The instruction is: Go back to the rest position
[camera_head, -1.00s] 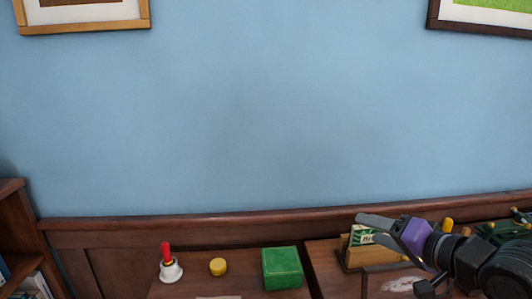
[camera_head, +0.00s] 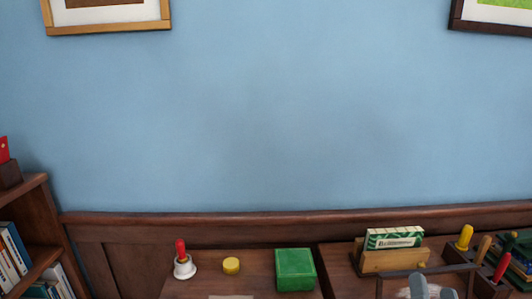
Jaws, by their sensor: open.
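The rest of my gripper and arm is below the picture. The tips appear in front of a wooden holder with a green-and-white card box (camera_head: 394,238), but I cannot tell how far off they are.
Several coloured-handled tools stand at the right. A bookcase (camera_head: 32,235) rises at the left.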

